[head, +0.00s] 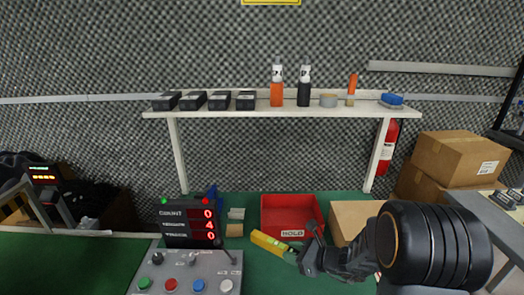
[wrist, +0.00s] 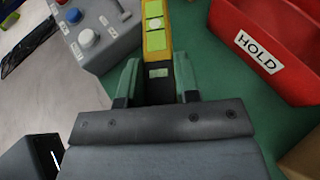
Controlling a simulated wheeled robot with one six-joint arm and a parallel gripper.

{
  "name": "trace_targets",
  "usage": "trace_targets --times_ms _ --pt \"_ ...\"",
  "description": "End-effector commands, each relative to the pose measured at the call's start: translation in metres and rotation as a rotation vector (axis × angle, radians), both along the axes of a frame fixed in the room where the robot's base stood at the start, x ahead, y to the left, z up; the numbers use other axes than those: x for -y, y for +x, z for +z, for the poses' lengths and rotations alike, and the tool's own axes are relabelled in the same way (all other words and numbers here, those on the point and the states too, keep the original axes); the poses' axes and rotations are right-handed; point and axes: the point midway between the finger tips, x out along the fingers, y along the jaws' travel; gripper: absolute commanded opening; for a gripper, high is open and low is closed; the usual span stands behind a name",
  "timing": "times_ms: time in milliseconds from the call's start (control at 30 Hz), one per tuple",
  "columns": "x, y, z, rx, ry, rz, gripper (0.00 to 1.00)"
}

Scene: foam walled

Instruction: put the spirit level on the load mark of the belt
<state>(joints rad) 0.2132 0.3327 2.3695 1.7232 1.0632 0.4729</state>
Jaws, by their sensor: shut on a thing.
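The yellow spirit level (head: 267,242) is in my gripper (head: 300,250), over the green bench in the head view. In the wrist view the spirit level (wrist: 155,40) runs away from between the two green-grey fingers of my gripper (wrist: 158,85), which is shut on its near end. Pale green vial windows show along its top. A green belt surface (head: 60,262) lies at the far left of the head view. I cannot make out a load mark on it.
A control box (head: 188,272) with buttons and a counter display (head: 191,226) stand left. A shelf (head: 285,112) with bottles and black boxes spans above. Cardboard boxes (head: 450,158) are at the right.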

Motion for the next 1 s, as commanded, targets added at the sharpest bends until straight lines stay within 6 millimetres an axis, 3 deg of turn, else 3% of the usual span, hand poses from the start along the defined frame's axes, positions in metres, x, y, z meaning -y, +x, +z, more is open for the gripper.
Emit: trace_targets --times_ms 133,400,767,1000 --pt "0.030 0.021 -0.004 -0.001 0.001 -0.250 0.02" --pt "0.072 0.032 -0.007 0.000 0.000 -0.509 0.02" --pt "0.070 0.040 0.062 0.008 -0.008 -0.560 0.02" --pt "0.070 0.047 0.129 0.010 -0.006 -0.628 0.02"
